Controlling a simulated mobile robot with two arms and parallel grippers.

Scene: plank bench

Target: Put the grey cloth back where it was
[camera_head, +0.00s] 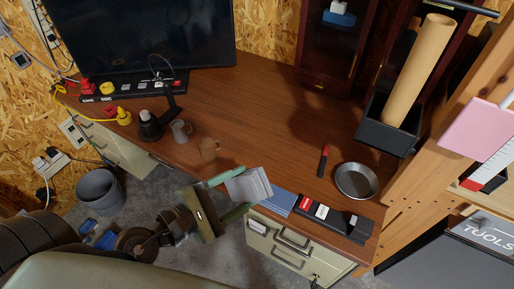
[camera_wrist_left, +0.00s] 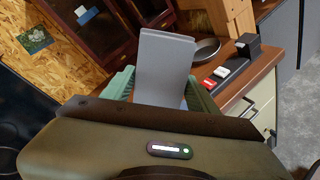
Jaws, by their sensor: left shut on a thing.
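The grey cloth (camera_head: 254,183) is a folded, flat piece, seen in the head view at the front edge of the wooden desk. My left gripper (camera_head: 243,189) is shut on it, with a green finger on either side. In the left wrist view the cloth (camera_wrist_left: 163,62) stands up between the green fingers (camera_wrist_left: 160,92), and its lower part is hidden behind the gripper body. I cannot tell whether the cloth touches the desk. A flat blue piece (camera_head: 284,202) lies on the desk just right of the cloth. My right gripper is not in view.
A black strip holder (camera_head: 340,222) with red and white items and a round metal dish (camera_head: 356,181) are at the right. A red-black marker (camera_head: 323,161) lies nearby. The desk middle (camera_head: 250,115) is clear.

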